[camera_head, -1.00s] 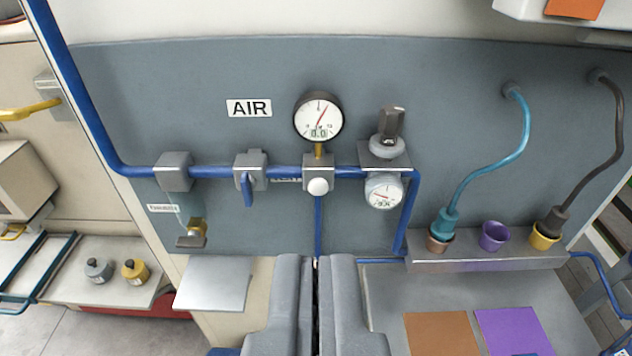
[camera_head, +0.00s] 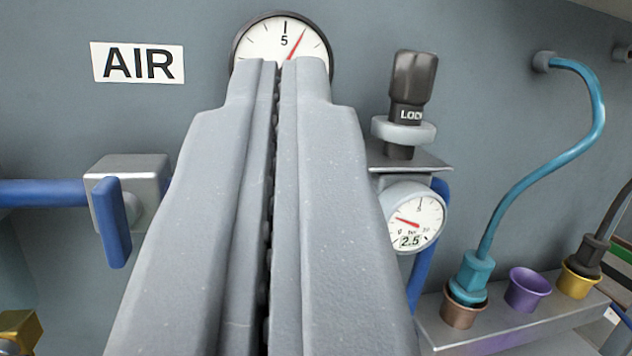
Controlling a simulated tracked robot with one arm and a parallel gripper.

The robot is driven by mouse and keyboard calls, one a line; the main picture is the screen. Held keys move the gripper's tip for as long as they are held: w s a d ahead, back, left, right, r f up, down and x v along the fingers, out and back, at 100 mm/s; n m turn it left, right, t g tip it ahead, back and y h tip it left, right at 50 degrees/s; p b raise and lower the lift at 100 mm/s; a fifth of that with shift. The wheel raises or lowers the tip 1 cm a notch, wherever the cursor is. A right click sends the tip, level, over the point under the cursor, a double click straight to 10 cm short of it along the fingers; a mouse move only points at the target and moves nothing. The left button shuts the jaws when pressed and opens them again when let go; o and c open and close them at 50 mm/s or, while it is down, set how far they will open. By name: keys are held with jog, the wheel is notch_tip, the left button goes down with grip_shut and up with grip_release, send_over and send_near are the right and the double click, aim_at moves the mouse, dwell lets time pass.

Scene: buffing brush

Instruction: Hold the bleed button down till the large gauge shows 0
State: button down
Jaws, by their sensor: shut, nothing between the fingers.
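The large gauge (camera_head: 262,42) has a white dial and dark rim at the top middle. Its red needle points up, just right of the 5 mark. Its lower part, with the readout, is hidden behind my gripper. My gripper (camera_head: 278,64) is shut and empty, its fingertips overlapping the lower gauge dial in the picture. The bleed button is hidden behind the fingers, so I cannot tell whether they touch it. The small gauge (camera_head: 416,219) to the right reads 2.5.
An AIR label (camera_head: 137,63) is at upper left. A blue valve lever (camera_head: 113,222) hangs from its grey block at left. A black LOCK knob (camera_head: 411,80) stands above the small gauge. A teal hose (camera_head: 541,157) runs into a copper cup (camera_head: 461,312) beside purple (camera_head: 527,289) and gold (camera_head: 579,278) cups.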

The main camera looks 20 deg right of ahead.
notch_tip(320, 180, down, 10)
jog(key=s+d+t+h+b, duration=0.1)
jog(key=d+t+h+b, duration=0.1)
jog(key=t+h, duration=0.1)
jog(key=shift+n+h, duration=0.4)
jog(key=shift+h, duration=0.5)
jog(key=w+p, duration=0.3)
jog(key=w, duration=0.5)
jog(key=shift+w, duration=0.4)
jog(key=shift+w, duration=0.15)
dwell(1.1)
jog(key=shift+w+p, duration=0.25)
jog(key=shift+p, duration=0.05)
jog(key=shift+w, duration=0.45)
dwell(3.2)
